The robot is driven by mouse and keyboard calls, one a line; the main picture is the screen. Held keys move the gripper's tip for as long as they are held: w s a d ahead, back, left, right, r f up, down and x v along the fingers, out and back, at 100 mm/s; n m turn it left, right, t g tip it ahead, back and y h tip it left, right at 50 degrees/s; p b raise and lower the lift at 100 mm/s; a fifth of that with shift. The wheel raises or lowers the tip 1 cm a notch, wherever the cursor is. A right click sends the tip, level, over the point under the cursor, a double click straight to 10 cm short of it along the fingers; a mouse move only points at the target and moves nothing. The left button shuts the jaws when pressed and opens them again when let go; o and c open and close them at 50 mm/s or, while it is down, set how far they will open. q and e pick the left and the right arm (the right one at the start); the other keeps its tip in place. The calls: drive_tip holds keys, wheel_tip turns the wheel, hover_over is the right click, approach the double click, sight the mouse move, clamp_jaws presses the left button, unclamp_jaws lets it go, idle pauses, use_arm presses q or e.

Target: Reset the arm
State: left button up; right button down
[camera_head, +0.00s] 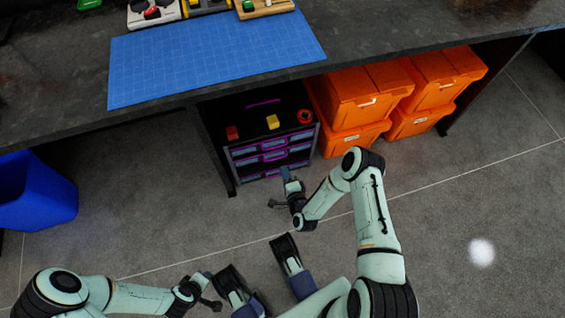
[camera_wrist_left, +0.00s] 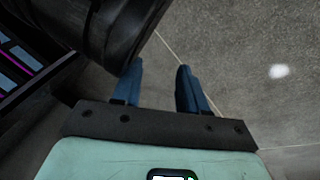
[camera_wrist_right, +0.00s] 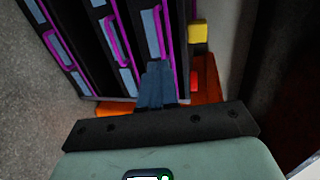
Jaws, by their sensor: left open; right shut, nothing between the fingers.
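My right arm reaches forward in the head view. Its gripper (camera_head: 287,174) is in front of the dark drawer cabinet (camera_head: 240,162). In the right wrist view the blue fingers (camera_wrist_right: 157,72) are together and empty, close in front of the drawers with purple handles; contact cannot be told. My left arm is low at the left of the head view, with its gripper (camera_head: 206,277) beside my base. In the left wrist view its blue fingers (camera_wrist_left: 158,82) are apart with nothing between them.
A dark workbench (camera_head: 60,105) with a blue mat (camera_head: 215,55) stands above the cabinet. A red block (camera_head: 232,133), yellow block (camera_head: 273,122) and red round thing (camera_head: 305,116) lie on the cabinet. Orange crates (camera_head: 352,98) are stacked right; a blue bin (camera_head: 38,195) stands left.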

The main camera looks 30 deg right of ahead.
use_arm(q)
drive_tip(key=shift+w+d+r+t+p, duration=0.15)
drive_tip(key=shift+w+r, duration=0.15)
drive_tip(key=shift+r, duration=0.15)
drive_tip(key=shift+w+d+r+t+p, duration=0.15)
drive_tip(key=shift+w+r, duration=0.15)
drive_tip(key=shift+r, duration=0.15)
use_arm(e)
drive_tip(key=shift+v, duration=1.75)
use_arm(q)
drive_tip(key=shift+a, duration=0.1)
